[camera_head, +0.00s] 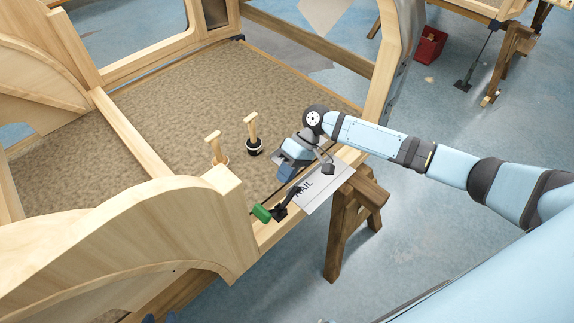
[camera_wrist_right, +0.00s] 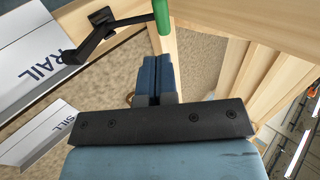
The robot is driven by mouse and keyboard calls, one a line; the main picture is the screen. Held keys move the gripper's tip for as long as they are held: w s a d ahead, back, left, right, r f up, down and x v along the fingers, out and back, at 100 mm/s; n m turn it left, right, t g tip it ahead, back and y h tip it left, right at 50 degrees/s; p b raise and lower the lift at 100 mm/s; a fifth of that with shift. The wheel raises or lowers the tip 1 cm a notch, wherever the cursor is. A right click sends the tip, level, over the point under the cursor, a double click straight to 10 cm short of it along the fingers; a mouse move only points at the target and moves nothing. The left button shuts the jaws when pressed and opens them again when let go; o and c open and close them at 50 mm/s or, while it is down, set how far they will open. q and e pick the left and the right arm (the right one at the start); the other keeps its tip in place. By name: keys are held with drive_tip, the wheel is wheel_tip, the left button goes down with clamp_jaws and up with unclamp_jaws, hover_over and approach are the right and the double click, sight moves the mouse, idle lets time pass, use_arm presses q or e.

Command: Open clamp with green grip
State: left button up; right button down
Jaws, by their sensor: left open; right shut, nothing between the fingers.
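The clamp is black (camera_head: 281,211) with a green grip (camera_head: 262,213). It sits on the wooden rail at the front edge of the bodyframe, beside a wooden corner post. In the right wrist view, the green grip (camera_wrist_right: 162,16) is at the top, just beyond the fingertips, and the black clamp arm (camera_wrist_right: 92,38) is left of it. My right gripper (camera_head: 285,174) is above the rail, up and right of the grip. Its blue fingers (camera_wrist_right: 157,62) are shut together, empty, and appear apart from the grip. My left gripper is not in view.
A white card marked RAIL (camera_head: 328,190) lies on the rail. Two wooden-handled tools (camera_head: 252,128) (camera_head: 215,146) stand on the carpeted floor panel. A wooden sawhorse (camera_head: 350,215) stands under the rail. A red bin (camera_head: 430,45) is far right.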

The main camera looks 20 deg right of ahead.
sight(263, 209)
drive_tip(key=p+x, duration=0.1)
drive_tip(key=x, duration=0.7)
drive_tip(key=shift+a+f, duration=0.15)
drive_tip(key=shift+a, duration=0.1)
drive_tip(key=shift+s+a+f, duration=0.15)
drive_tip(key=shift+f, duration=0.1)
drive_tip(key=shift+s+a+f, duration=0.25)
drive_tip(key=shift+a+f, duration=0.25)
drive_tip(key=shift+a, duration=0.25)
drive_tip(key=shift+s+a+f, duration=0.25)
drive_tip(key=shift+a+f, duration=0.25)
drive_tip(key=shift+a, duration=0.25)
